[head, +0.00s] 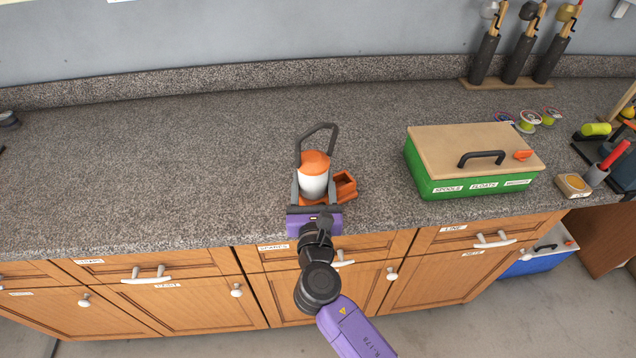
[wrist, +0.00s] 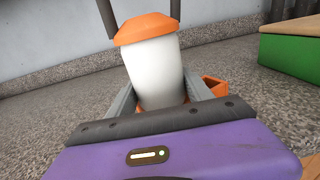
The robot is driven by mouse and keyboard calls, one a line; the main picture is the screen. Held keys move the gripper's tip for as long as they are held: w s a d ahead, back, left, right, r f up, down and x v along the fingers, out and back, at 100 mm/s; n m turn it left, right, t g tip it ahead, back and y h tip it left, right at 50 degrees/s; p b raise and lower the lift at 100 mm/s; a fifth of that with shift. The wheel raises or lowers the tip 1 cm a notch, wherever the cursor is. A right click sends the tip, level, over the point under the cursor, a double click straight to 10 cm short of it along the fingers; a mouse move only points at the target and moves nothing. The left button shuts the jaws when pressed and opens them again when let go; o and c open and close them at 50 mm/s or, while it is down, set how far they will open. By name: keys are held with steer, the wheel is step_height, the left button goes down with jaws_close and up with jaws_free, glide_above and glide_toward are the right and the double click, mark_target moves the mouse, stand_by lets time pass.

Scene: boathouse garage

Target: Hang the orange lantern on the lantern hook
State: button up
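The orange lantern (head: 314,180) stands near the counter's front edge in the head view. It has an orange cap, a white globe and a dark handle raised above it. In the wrist view its white globe (wrist: 155,72) fills the middle. My gripper (head: 313,186), with a purple body, is at the lantern from the front. Its two grey fingers lie on either side of the globe, also in the wrist view (wrist: 158,88). I cannot tell whether they press on it. The lantern's lower part is mostly hidden by my gripper. I see no lantern hook in either view.
A small open orange box (head: 345,187) sits close to the lantern's right. A green tackle box (head: 470,181) with a tan lid stands farther right. Spools (head: 530,118) and a rack of rods (head: 515,65) are beyond. The speckled counter (head: 150,150) to the left is clear.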

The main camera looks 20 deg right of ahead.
jaws_close()
steer(key=shift+r, duration=0.1)
step_height(320, 180, up, 20)
steer(key=p, duration=0.4)
